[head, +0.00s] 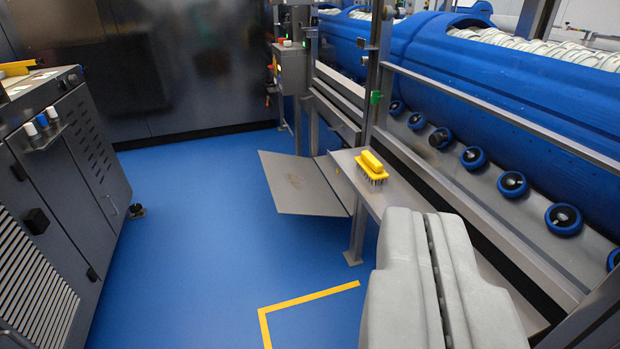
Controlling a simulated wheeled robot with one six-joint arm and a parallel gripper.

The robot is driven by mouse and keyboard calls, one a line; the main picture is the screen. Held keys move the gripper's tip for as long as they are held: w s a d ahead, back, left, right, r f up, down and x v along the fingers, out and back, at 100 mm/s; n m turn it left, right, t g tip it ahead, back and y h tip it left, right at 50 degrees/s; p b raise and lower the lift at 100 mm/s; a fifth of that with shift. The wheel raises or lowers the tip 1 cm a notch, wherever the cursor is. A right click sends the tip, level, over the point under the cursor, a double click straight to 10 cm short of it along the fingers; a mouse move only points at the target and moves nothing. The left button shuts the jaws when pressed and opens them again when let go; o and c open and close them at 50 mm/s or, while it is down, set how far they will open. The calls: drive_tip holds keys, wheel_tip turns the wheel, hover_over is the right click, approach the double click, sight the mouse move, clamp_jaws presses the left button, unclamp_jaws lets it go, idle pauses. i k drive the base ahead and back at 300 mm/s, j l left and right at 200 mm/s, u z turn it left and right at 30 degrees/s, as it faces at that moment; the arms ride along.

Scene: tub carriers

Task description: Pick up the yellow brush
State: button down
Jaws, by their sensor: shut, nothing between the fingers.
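The yellow brush (372,165) lies bristles down on a narrow grey metal shelf (395,200), right of the picture's middle. Its yellow grip is on top and dark bristles show below. My gripper (425,218) is the large light grey pair of fingers at the lower right. The fingers are together with only a thin dark gap between them, and they hold nothing. In the picture their tips lie below and to the right of the brush, apart from it. The near part of the shelf is hidden behind my gripper.
A metal post (378,70) and long rails stand just behind the shelf. Beyond are large blue tubs (500,80) and several blue-rimmed wheels (512,184). A tilted metal plate (300,184) juts out left of the shelf. A grey cabinet (75,170) stands left; the blue floor (205,230) between is clear.

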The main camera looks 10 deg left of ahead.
sight(367, 164)
drive_tip(key=i+j, duration=0.15)
drive_tip(key=i, duration=0.3)
drive_tip(key=i+j+z, duration=0.15)
drive_tip(key=i, duration=0.35)
drive_tip(key=i+j, duration=0.15)
drive_tip(key=i, duration=0.3)
drive_tip(key=l+z, duration=0.05)
